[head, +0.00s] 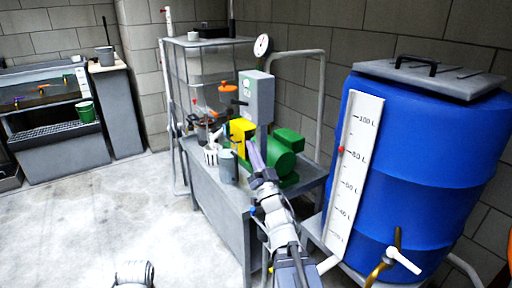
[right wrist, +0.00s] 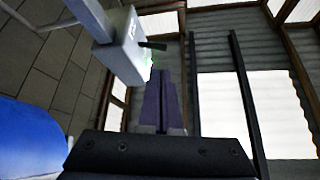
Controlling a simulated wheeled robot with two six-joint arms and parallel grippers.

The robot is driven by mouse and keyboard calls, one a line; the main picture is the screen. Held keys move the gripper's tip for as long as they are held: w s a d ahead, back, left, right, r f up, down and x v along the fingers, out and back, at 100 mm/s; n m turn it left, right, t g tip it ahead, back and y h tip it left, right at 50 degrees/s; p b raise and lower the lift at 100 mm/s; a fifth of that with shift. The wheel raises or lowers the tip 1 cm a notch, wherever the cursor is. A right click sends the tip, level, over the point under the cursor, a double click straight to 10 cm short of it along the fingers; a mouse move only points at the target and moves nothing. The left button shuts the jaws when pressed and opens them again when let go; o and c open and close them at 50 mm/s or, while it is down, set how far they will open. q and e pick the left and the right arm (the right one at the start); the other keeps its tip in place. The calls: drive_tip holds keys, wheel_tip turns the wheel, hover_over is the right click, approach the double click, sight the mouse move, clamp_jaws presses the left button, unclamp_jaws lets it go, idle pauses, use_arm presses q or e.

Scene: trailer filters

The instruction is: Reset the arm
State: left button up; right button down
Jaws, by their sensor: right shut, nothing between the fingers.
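My right arm reaches up from the bottom of the head view. Its gripper (head: 254,152) is in front of the green pump (head: 283,160) and the grey control box (head: 258,97), with its purple fingers together and nothing between them. In the right wrist view the fingers (right wrist: 163,100) point up toward the roof, with the grey box (right wrist: 119,48) to their left. Whether the fingers touch the pump cannot be told. A small part of my left arm shows at the bottom of the head view; its gripper is out of sight.
A grey bench (head: 222,196) carries the pump, a yellow part (head: 241,131) and a grey canister (head: 228,167). A blue barrel (head: 424,170) with a level scale stands close on the right. A sink unit (head: 50,125) is at the back left. The concrete floor (head: 105,215) is clear.

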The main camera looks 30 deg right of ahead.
drive_tip(key=shift+f, duration=0.1)
idle(0.5)
drive_tip(key=w+a+f+g, duration=0.3)
drive_tip(key=f+g, duration=0.1)
drive_tip(key=f, duration=0.2)
drive_tip(key=w+a+f+g, duration=0.2)
drive_tip(key=a+f+g, duration=0.15)
drive_tip(key=f, duration=0.35)
drive_tip(key=s+a+f+n+g+y, duration=0.1)
drive_tip(key=s+a+f+n+g, duration=0.15)
drive_tip(key=a+f+g, duration=0.55)
drive_tip(key=s+a+f+n+g, duration=0.35)
drive_tip(key=s+a+f, duration=0.3)
drive_tip(key=s, duration=0.35)
drive_tip(key=s+a+f+n+g, duration=0.3)
drive_tip(key=s+a+f+g, duration=0.3)
drive_tip(key=s, duration=0.4)
wheel_tip(320, 180, up, 31)
drive_tip(key=s+p, duration=0.1)
drive_tip(key=p, duration=3)
drive_tip(key=shift+a+t, duration=0.3)
drive_tip(key=shift+a, duration=0.1)
